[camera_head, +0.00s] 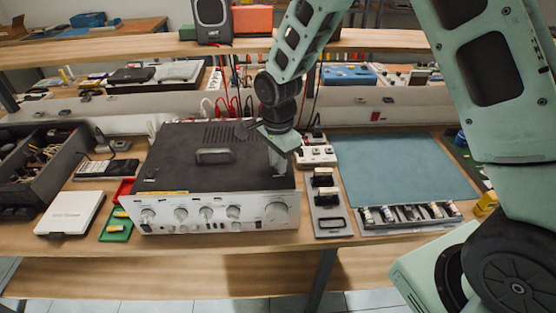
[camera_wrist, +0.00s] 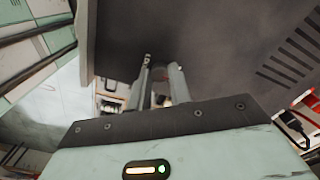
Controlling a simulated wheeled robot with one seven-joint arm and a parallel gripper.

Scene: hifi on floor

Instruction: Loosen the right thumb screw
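The dark-topped amplifier (camera_head: 218,157) with a silver knobbed front (camera_head: 218,211) sits on the bench. My gripper (camera_head: 277,165) points down at its top right edge, and its fingers hide that spot. In the wrist view my two fingers (camera_wrist: 161,72) stand apart over the edge of the amplifier's dark cover (camera_wrist: 225,50). A small reddish-brown spot shows between the fingers. I cannot tell whether it is the right thumb screw or whether the fingers touch it. No thumb screw is clear in the head view.
A tool plate (camera_head: 328,224) and a blue-green mat (camera_head: 400,165) lie right of the amplifier. Red (camera_head: 122,190) and green (camera_head: 115,229) trays and a white box (camera_head: 70,213) lie to its left. A shelf (camera_head: 150,50) runs above and behind.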

